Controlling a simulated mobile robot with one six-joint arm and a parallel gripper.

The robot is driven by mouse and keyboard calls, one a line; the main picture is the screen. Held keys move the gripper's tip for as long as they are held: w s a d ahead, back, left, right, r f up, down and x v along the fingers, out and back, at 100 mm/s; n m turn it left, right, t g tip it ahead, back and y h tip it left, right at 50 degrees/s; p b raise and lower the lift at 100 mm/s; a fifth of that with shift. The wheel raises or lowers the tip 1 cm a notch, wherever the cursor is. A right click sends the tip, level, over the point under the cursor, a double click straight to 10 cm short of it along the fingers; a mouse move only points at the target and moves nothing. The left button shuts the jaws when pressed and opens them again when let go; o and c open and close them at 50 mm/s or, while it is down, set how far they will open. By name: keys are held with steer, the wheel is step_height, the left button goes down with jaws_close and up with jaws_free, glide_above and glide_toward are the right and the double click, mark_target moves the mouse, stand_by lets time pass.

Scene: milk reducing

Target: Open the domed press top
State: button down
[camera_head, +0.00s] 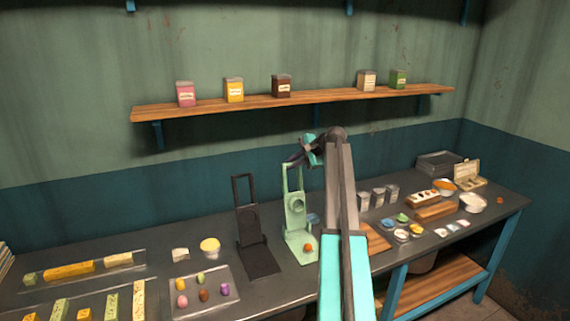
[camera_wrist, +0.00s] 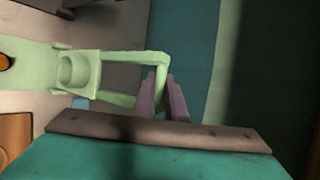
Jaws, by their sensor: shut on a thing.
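The light green press (camera_head: 297,225) stands on the bench with its handle frame upright and its top raised above the base. A round cup-like part shows on its raised top (camera_wrist: 78,70) in the wrist view. My gripper (camera_head: 297,161) is at the upper end of the handle frame, shut on its crossbar. In the wrist view, the fingers (camera_wrist: 165,95) close around the handle's end (camera_wrist: 152,68). A small orange ball (camera_head: 308,248) lies on the press base, partly cut off at the left edge of the wrist view.
A black press (camera_head: 247,222) with an upright handle stands close to the left. A tray of colored pieces (camera_head: 203,290) lies farther left. Metal tins (camera_head: 378,198) and small bowls (camera_head: 402,234) are on the right. A wooden shelf (camera_head: 330,99) with several boxes hangs above.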

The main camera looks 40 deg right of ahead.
steer(key=shift+s+d, duration=0.1)
steer(key=shift+d, duration=0.2)
steer(key=c, duration=1.8)
jaws_free()
steer(key=shift+a, duration=0.2)
steer(key=b+v, duration=0.4)
steer(key=v, duration=0.9)
steer(key=shift+s+r, duration=0.2)
steer(key=shift+r, duration=0.05)
